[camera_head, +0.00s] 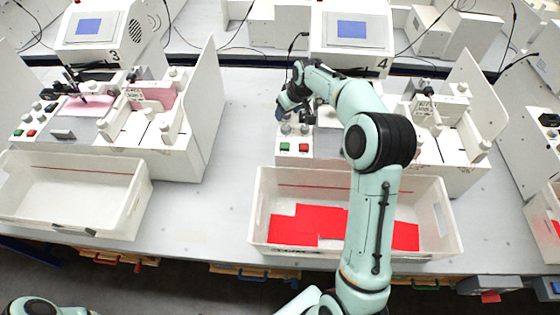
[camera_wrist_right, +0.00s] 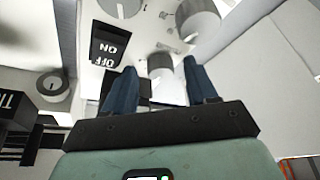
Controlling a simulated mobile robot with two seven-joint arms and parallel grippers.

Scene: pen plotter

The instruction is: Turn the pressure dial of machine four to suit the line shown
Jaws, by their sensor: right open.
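Machine four (camera_head: 350,30), marked "4", stands right of centre with its screen above the plotter bed. Its control panel has small grey knobs (camera_head: 287,129) above a green and a red button. My right gripper (camera_head: 284,108) is over this panel. In the right wrist view the blue fingers (camera_wrist_right: 160,82) are apart, with a grey knob (camera_wrist_right: 160,64) between or just beyond their tips; contact cannot be told. Larger round dials (camera_wrist_right: 198,20) and an ON/OFF switch (camera_wrist_right: 107,45) are close by. No pressure label or line on the paper is readable. My left gripper is out of view.
A white bin (camera_head: 262,215) with red sheets stands in front of machine four, partly behind my right arm. Machine three (camera_head: 105,30) and an empty-looking bin (camera_head: 70,190) are at the left. Bare table lies between the two machines. Upright white side panels flank the beds.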

